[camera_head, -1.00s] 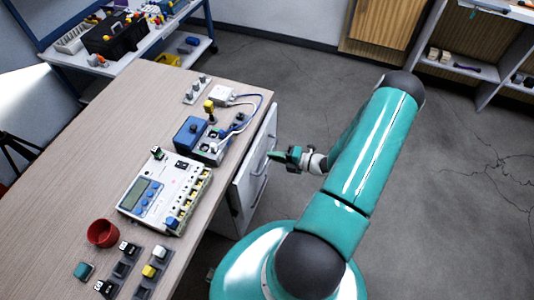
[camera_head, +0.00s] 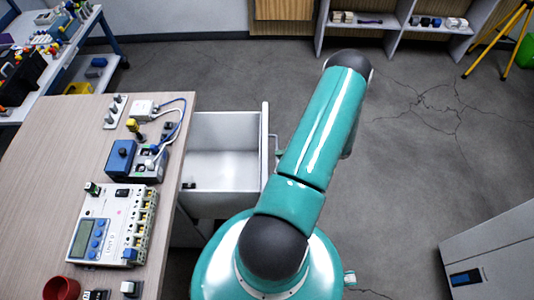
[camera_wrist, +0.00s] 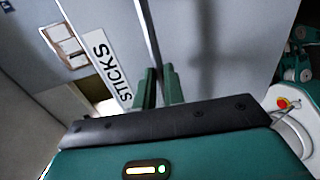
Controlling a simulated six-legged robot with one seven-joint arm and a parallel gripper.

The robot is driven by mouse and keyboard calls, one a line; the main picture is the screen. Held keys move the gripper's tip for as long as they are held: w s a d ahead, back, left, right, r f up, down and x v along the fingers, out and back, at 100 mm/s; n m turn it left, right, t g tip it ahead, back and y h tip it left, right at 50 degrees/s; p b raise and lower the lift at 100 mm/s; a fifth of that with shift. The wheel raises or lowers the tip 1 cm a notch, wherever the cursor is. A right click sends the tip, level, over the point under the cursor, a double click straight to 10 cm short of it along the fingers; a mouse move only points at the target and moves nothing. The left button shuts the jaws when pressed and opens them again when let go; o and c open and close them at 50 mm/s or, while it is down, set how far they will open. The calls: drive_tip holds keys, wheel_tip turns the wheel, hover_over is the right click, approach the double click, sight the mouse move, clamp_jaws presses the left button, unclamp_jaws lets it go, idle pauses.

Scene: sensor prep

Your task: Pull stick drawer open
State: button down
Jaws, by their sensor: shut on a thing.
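The stick drawer (camera_head: 225,150) stands well out from the right side of the wooden desk, and its pale interior looks empty apart from a small dark spot near the front left. Its front faces right, with a thin metal handle (camera_head: 276,146) beside my teal arm. In the wrist view, the drawer front (camera_wrist: 215,45) carries a white label reading STICKS (camera_wrist: 108,70). My gripper (camera_wrist: 160,88) is shut on the handle bar (camera_wrist: 148,30), which runs between its dark green fingers. In the head view my arm hides the gripper.
The desk (camera_head: 60,150) carries a metering unit (camera_head: 103,225), a blue box (camera_head: 121,157), cables and a red cup (camera_head: 61,289). Grey floor is open to the right. A grey cabinet (camera_head: 495,255) stands at lower right, shelves (camera_head: 400,35) at the back.

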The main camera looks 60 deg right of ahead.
drive_tip(key=shift+f+v, duration=0.2)
drive_tip(key=shift+v, duration=0.9)
drive_tip(key=c, duration=1.5)
unclamp_jaws()
drive_tip(key=shift+s, duration=0.1)
drive_tip(key=v, duration=1.3)
drive_tip(key=shift+s+d, duration=0.3)
drive_tip(key=shift+r, duration=0.1)
